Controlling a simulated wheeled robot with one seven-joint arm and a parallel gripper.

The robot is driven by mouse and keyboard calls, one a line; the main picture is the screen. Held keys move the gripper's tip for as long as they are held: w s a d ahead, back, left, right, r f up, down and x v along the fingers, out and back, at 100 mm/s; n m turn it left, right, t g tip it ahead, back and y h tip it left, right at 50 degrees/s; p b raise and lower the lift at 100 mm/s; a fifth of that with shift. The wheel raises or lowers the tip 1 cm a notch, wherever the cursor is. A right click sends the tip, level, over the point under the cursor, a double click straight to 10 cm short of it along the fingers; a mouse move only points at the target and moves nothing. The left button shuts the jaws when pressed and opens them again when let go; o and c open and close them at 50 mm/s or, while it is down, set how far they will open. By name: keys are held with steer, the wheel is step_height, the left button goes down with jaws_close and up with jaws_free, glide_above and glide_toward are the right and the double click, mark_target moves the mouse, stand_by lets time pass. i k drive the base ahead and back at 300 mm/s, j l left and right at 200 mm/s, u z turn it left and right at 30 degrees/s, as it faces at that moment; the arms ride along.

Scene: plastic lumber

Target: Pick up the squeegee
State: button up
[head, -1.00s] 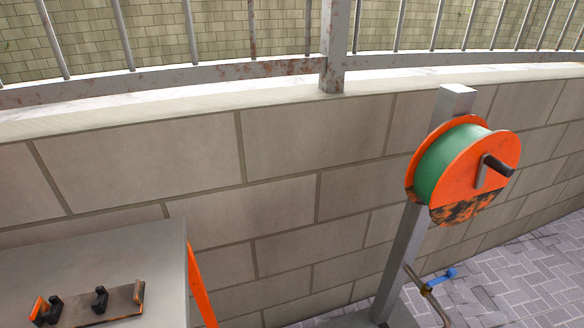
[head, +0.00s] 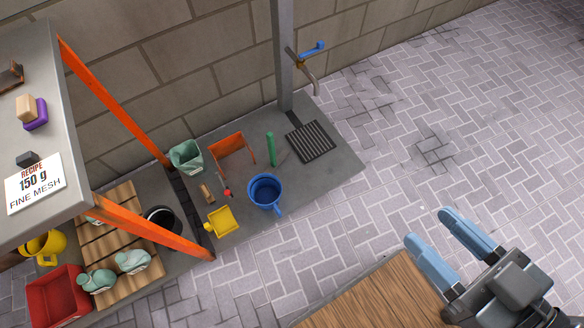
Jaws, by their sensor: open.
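I cannot clearly make out the squeegee in the head view. An orange flat-topped item (head: 232,146) stands on the grey slab near the wall, but I cannot tell what it is. A small red and dark item (head: 226,188) lies in front of it, too small to identify. My gripper (head: 430,228) is at the lower right, with its two light blue fingers apart and nothing between them. It is well to the right of the slab's items, over the paving.
The grey slab (head: 335,175) also holds a blue bucket (head: 265,191), a yellow scoop-like item (head: 222,220), a green bin (head: 187,155) and a drain grate (head: 310,141). An orange-legged table (head: 50,135) stands left. The right paving is clear.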

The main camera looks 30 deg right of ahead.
mark_target(275, 162)
steer(key=k+l, duration=0.1)
steer(key=i+j, duration=0.35)
steer(key=i, duration=0.2)
steer(key=i+j, duration=0.35)
steer(key=i, duration=0.2)
